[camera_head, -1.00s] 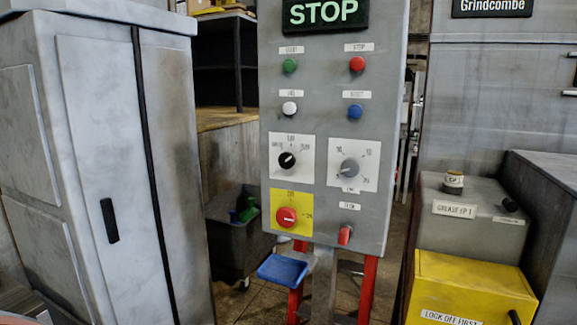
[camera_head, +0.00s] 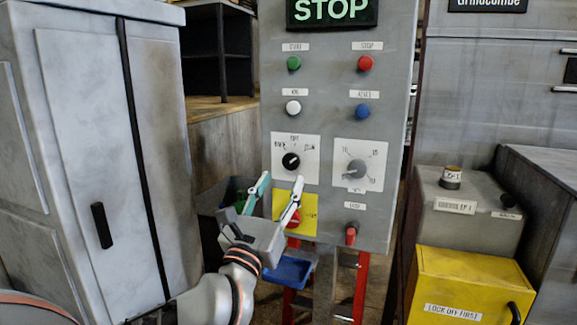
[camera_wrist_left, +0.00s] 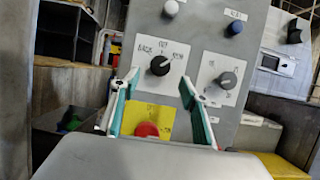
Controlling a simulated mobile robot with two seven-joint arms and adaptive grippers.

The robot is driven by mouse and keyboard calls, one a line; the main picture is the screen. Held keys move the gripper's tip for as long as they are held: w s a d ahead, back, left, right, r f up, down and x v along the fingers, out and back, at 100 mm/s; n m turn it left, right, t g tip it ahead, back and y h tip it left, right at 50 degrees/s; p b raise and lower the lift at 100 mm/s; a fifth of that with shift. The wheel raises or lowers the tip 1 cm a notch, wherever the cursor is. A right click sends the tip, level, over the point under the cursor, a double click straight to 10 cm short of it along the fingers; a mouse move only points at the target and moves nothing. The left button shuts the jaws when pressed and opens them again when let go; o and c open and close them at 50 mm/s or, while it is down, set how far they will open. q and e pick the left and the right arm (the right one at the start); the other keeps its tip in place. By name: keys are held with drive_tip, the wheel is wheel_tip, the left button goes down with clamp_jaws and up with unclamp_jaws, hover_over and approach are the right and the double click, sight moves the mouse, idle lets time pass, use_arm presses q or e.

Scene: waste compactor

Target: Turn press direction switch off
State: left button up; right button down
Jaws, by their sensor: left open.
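The press direction switch appears to be the black rotary knob (camera_head: 291,161) on a white plate at the left of the grey control panel (camera_head: 325,120); it also shows in the left wrist view (camera_wrist_left: 160,66). Its plate has labels around the knob, the top one seeming to read "OFF". The knob's pointer is slanted toward the upper right. My left gripper (camera_head: 278,187) is open and empty, just below and in front of the knob, not touching it. In the left wrist view its fingers (camera_wrist_left: 157,92) frame the space below the knob. My right gripper is not in view.
A red knob on a yellow plate (camera_head: 310,225) sits below, partly hidden by my gripper. A grey dial (camera_head: 355,171) and a red lever switch (camera_head: 351,234) are to the right. Push buttons are above. A grey cabinet (camera_head: 85,130) stands left; a yellow box (camera_head: 465,285) stands right.

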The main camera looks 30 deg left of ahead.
sight(290, 165)
use_arm(q)
drive_tip(key=p+x, duration=0.1)
drive_tip(key=x, duration=0.5)
drive_tip(key=shift+w, duration=0.15)
drive_tip(key=c, duration=1.1)
